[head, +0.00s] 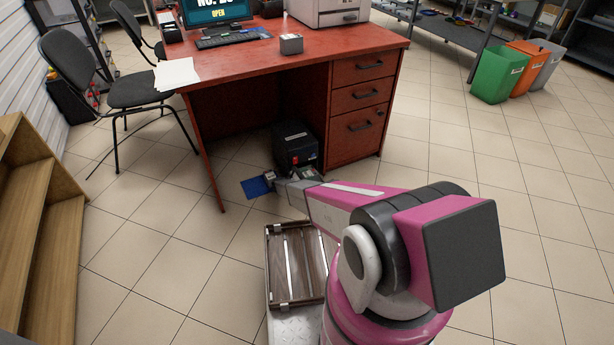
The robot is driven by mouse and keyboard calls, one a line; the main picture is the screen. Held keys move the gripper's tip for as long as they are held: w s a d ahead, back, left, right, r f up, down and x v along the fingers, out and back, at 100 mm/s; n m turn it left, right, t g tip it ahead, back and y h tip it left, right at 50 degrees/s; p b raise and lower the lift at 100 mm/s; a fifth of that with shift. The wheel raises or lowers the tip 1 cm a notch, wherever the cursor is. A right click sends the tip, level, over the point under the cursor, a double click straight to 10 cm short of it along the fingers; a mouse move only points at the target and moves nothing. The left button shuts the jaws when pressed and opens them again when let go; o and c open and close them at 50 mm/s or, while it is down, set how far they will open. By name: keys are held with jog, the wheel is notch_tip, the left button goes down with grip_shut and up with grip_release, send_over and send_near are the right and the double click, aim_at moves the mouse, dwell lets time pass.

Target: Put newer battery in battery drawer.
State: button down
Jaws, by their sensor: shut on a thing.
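My gripper (272,178) is low under the front of the red desk, at the end of my pink and grey arm. It is beside the lower front of a black box-shaped unit (296,147) on the floor. It is shut on a small greyish thing, mostly hidden and too small to identify as a battery. A flat blue piece (257,187) lies just left of the gripper, near the floor. I cannot make out a battery drawer or tell whether it is open.
The red desk (357,50) has drawers to the right of the black unit. A small grey block (291,44) sits on top. Chairs (133,90) and wooden steps (42,215) are left.

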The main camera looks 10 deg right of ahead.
jog(key=shift+f, duration=0.4)
jog(key=shift+c, duration=1.2)
grip_release()
jog(key=shift+f, duration=0.1)
